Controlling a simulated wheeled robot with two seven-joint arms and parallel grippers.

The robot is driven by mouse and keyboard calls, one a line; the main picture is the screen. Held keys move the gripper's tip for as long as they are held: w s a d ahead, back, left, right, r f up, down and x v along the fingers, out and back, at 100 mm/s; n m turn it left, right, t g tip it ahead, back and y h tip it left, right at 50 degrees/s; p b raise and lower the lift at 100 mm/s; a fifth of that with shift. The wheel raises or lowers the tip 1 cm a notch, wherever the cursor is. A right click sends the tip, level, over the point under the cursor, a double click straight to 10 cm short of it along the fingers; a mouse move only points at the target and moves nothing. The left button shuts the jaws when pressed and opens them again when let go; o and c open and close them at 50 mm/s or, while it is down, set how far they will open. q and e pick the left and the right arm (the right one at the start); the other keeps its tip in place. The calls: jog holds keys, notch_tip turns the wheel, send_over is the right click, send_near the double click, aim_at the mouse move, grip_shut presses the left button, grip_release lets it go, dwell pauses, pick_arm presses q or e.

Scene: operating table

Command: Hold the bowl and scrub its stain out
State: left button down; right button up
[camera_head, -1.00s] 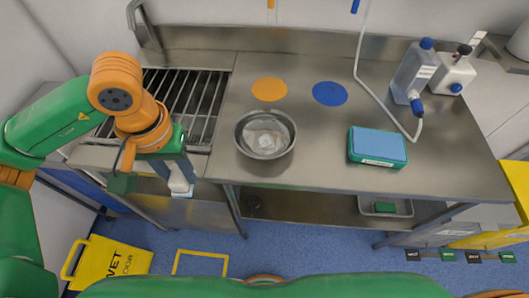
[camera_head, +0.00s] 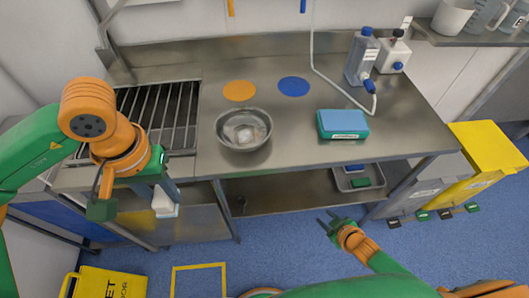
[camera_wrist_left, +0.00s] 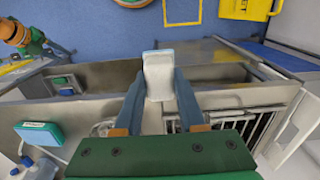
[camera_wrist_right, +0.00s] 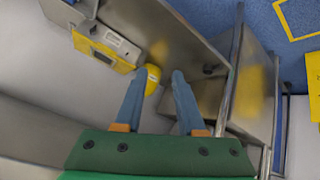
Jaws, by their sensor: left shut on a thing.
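The round metal bowl (camera_head: 220,135) stands upright on the steel table, with a pale patch (camera_head: 243,132) on its inside. My left gripper (camera_head: 165,203) is left of the bowl, out past the table's front edge. It is shut on a small white block (camera_wrist_left: 158,75), possibly a scrubber, which points away between the fingers. My right gripper (camera_head: 328,222) is in front of the table, low and right of the bowl. Its fingers are apart, and the right wrist view shows nothing between them (camera_wrist_right: 158,80).
A green box with a light-blue top (camera_head: 342,124) stands right of the bowl. Bottles (camera_head: 362,58) and a white hose are at the back right. Orange (camera_head: 239,90) and blue (camera_head: 293,87) discs lie behind the bowl. A slatted rack (camera_head: 160,115) is left; yellow-lidded bins (camera_head: 485,150) stand right.

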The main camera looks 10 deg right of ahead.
jog(key=w+a+r+n+t+y, duration=0.1)
jog(key=w+a+r+n+y, duration=0.2)
jog(key=r, duration=0.4)
jog(key=w+a+r+n+y, duration=0.1)
jog(key=a+r+n+y, duration=0.1)
jog(key=a+r, duration=0.45)
jog(key=w+a+r+n+t+y, duration=0.1)
jog(key=w+a+r+n+y, duration=0.15)
jog(key=r, duration=0.55)
jog(key=m+g+y, duration=0.1)
jog(key=m, duration=0.2)
send_near(233, 146)
jog(key=shift+n, duration=0.25)
jog(key=x, duration=1)
jog(key=shift+w, duration=0.15)
jog(key=shift+c, duration=0.2)
grip_shut()
